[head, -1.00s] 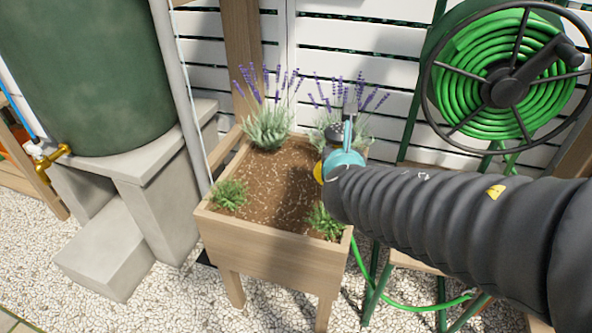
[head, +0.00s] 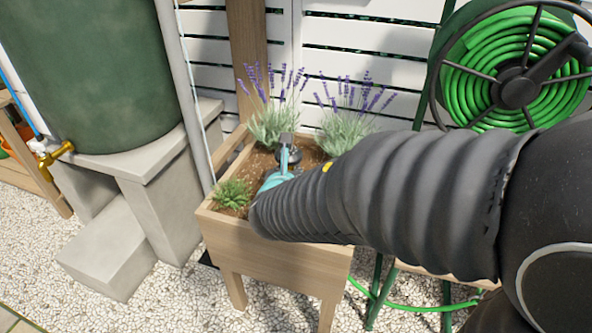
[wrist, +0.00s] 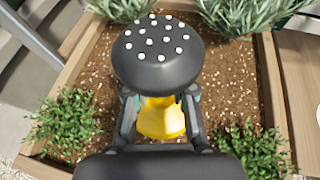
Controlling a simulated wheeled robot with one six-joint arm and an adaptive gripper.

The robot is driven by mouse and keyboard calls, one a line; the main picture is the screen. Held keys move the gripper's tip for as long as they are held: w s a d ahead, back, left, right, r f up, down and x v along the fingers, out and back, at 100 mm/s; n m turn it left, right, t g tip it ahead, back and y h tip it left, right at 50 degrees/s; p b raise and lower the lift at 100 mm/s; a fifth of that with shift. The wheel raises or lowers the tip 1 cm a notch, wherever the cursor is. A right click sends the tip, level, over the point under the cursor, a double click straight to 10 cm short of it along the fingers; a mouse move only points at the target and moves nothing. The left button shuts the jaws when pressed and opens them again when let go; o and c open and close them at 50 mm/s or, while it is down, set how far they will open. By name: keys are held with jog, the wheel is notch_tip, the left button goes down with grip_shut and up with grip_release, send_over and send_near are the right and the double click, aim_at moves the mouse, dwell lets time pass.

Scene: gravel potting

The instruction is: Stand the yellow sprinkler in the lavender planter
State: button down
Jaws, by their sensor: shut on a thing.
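My gripper (wrist: 160,112) is shut on the yellow sprinkler (wrist: 160,122), one finger on each side of its yellow body. The sprinkler's black domed head with white dots (wrist: 157,55) points up toward the wrist camera. In the head view my gripper (head: 286,160) is over the lavender planter (head: 270,258), a wooden box of brown soil. The sprinkler's dark head shows there beside the teal gripper part; its yellow body is hidden by my arm. I cannot tell whether its base touches the soil.
Two lavender plants (head: 272,122) (head: 347,125) grow along the planter's back. Small green plants stand at its front left (wrist: 62,122) and front right (wrist: 258,152). A green water tank (head: 95,75) is left, a hose reel (head: 515,85) right. Bare soil surrounds the sprinkler.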

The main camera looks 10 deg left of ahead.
jog(key=shift+f, duration=1.4)
jog(key=shift+f+b, duration=0.25)
jog(key=shift+b, duration=0.3)
jog(key=c, duration=1)
grip_release()
jog(key=shift+r, duration=0.1)
